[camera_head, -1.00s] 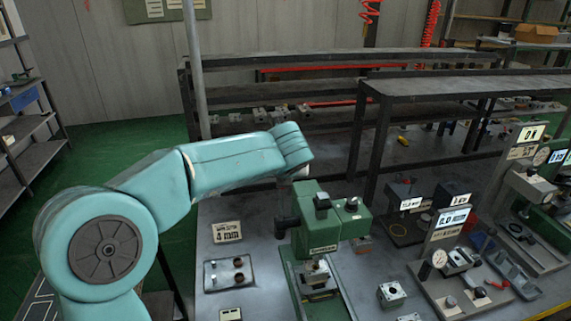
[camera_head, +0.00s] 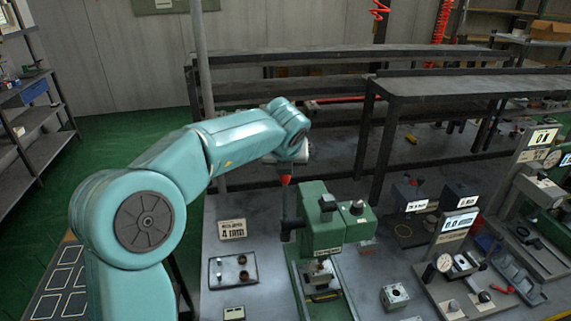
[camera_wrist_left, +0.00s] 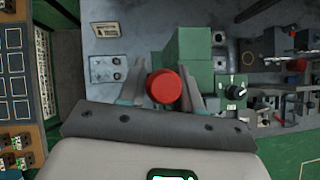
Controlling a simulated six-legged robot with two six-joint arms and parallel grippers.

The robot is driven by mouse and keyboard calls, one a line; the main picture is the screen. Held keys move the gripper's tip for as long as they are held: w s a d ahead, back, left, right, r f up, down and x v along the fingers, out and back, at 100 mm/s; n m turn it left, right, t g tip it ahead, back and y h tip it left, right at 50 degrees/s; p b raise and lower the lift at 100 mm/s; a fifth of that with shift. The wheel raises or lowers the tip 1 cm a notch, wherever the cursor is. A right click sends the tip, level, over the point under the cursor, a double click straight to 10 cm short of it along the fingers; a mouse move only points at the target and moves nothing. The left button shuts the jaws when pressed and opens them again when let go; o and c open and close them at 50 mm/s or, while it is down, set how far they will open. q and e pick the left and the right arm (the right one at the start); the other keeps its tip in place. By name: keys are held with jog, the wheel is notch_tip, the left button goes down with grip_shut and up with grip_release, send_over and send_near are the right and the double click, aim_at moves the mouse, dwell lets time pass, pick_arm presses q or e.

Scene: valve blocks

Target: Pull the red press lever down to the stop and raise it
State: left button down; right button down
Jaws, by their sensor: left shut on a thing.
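The green press (camera_head: 320,225) stands on the bench near the middle of the head view. Its lever (camera_head: 289,212) rises upright from the hub on the press's left side. The red knob (camera_head: 286,180) tops the lever, and it shows large in the left wrist view (camera_wrist_left: 164,86). My left gripper (camera_head: 288,170) is above the press's left side, shut on the red knob. Its fingers lie on either side of the knob in the wrist view. A small metal block (camera_head: 320,279) sits under the press head. My right gripper is not in view.
A tray with small parts (camera_head: 233,270) and a sign (camera_head: 232,229) lie left of the press. A metal block (camera_head: 394,296) and gauge stations (camera_head: 460,270) stand to the right. A dark shelf (camera_head: 440,88) is behind the bench.

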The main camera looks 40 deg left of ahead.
pick_arm(q)
jog(key=c, duration=1.2)
grip_release()
jog(key=shift+a+r, duration=0.1)
jog(key=o, duration=0.4)
jog(key=shift+w, duration=0.1)
jog(key=shift+c, duration=0.2)
jog(key=shift+a, duration=0.1)
jog(key=shift+r, duration=0.1)
jog(key=b+v, duration=0.1)
jog(key=v, duration=1.5)
